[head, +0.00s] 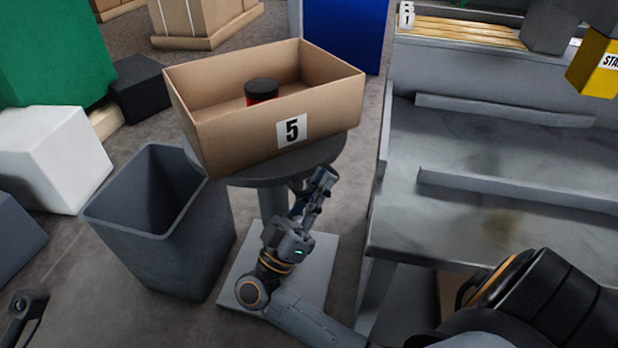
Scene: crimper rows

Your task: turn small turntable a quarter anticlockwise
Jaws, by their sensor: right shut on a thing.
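The small turntable (245,178) is a round grey disc on a pedestal with a pale square base. An open cardboard box (235,135) marked 5 sits on it and covers most of the disc. A dark can with a black lid (262,88) and a red side stands in the box. My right gripper (322,178) is at the disc's near right edge, below the box, and is shut on part of the turntable there. The exact grip is small and partly hidden by the fingers. Part of my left gripper (27,305) shows at the lower left corner, away from the turntable.
A grey open bin (160,235) stands close on the turntable's left. A grey metal bench (480,160) with raised strips is on the right. A white block (50,158) and a black block (150,90) lie at left. A blue box (345,35) stands behind.

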